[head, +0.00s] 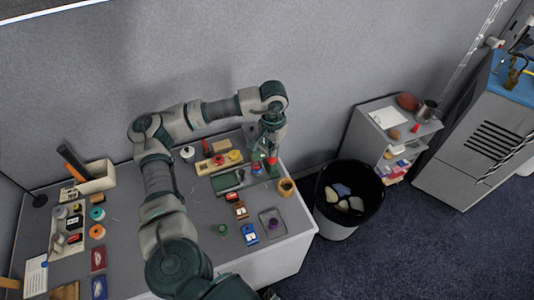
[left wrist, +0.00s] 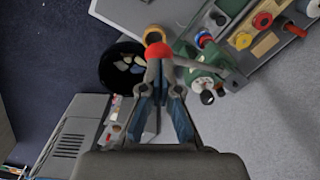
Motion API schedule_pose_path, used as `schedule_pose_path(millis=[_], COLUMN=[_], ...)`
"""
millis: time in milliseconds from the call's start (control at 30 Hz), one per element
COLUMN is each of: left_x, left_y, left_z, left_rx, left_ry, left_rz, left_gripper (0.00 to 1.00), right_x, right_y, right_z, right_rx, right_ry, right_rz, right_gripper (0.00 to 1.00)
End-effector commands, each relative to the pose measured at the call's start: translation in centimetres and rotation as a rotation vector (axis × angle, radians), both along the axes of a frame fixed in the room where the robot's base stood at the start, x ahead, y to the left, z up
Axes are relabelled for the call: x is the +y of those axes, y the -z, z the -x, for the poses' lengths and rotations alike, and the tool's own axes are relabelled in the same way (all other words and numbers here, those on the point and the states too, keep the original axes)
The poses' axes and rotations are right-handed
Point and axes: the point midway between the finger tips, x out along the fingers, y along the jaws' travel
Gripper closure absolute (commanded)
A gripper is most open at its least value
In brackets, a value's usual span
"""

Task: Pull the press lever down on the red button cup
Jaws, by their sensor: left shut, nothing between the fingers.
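A green press (left wrist: 203,68) stands near the right end of the table, and it also shows in the head view (head: 257,167). Its lever ends in a red ball (left wrist: 159,50). My left gripper (left wrist: 165,68) is shut, with its fingertips at the red ball; I cannot tell whether they touch it. In the head view my left gripper (head: 271,152) is above the press and hides part of it. Red and yellow button pieces sit on a wooden strip beside the press, one red piece (left wrist: 262,20) among them. Whether a cup is under the press is hidden.
A dark bin (head: 348,197) stands beyond the table's right edge, with a small shelf (head: 393,125) behind it. A metal tray (head: 272,223) and small boxes lie in front. A grey partition rises behind the table.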

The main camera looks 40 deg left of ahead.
Motion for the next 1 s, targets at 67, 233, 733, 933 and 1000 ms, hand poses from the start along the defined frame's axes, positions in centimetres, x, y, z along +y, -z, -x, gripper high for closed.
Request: schedule_pose_path(millis=[67, 233, 733, 933, 1000], left_x=[0.0, 0.0, -0.5, -0.9, -1.0], left_y=[0.5, 1.2, 3.3, 4.4, 4.5], left_z=[0.0, 0.0, 0.3, 0.5, 0.6], left_rx=[0.000, 0.001, 0.004, 0.002, 0.002], left_ry=[0.000, 0.000, 0.001, 0.000, 0.000], left_rz=[0.000, 0.000, 0.000, 0.000, 0.000], left_gripper=[1.00, 1.00, 1.00, 1.00, 1.00], right_x=[-0.1, -0.1, -0.1, 0.0, 0.1], right_y=[0.4, 1.0, 2.8, 3.8, 3.9], right_z=[0.0, 0.1, 0.2, 0.4, 0.4], right_rx=[0.001, 0.002, 0.004, 0.005, 0.006], right_ry=[-0.001, -0.001, -0.001, 0.000, 0.000], right_rz=[0.001, 0.001, 0.001, -0.001, -0.002], right_gripper=[0.60, 0.60, 0.60, 0.60, 0.60])
